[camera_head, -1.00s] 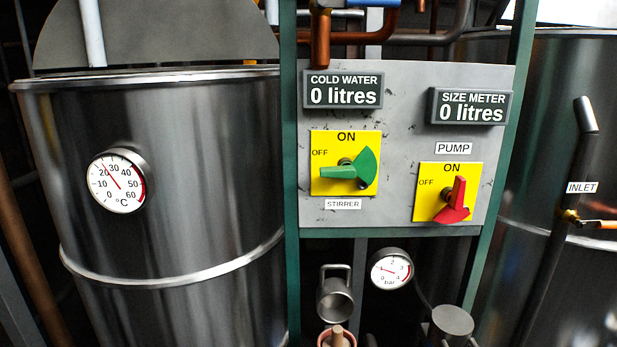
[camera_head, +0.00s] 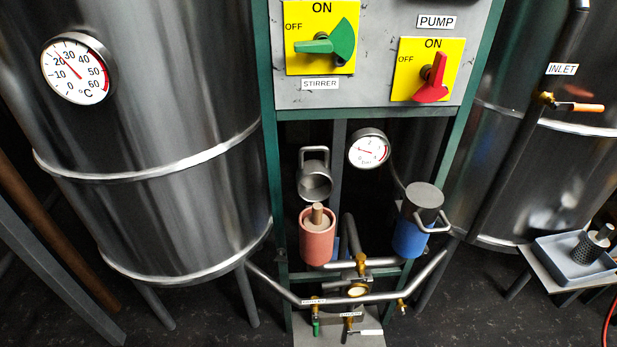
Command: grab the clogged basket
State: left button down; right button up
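A red strainer housing (camera_head: 317,248) stands open below the control panel. A basket (camera_head: 317,213) with a brownish knob sticks up out of it; most of that basket is hidden inside. A dark perforated basket (camera_head: 590,247) with a grey knob lies in a grey tray (camera_head: 556,265) at the right. I cannot see clearly whether either basket is clogged. A blue housing (camera_head: 410,238) right of the red one is closed by a grey lid (camera_head: 424,196). Neither of my grippers is in view.
A grey metal cap with a handle (camera_head: 315,180) is above the red housing, beside a pressure gauge (camera_head: 368,149). Pipes (camera_head: 385,298) with small valves run below the housings. Steel tanks (camera_head: 160,130) flank the green frame (camera_head: 272,200). Dark floor (camera_head: 440,325) is open in front.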

aim_at(316, 221)
jog(key=k, duration=1.25)
jog(key=u, duration=0.8)
jog(key=i, duration=1.25)
jog(key=z, duration=0.35)
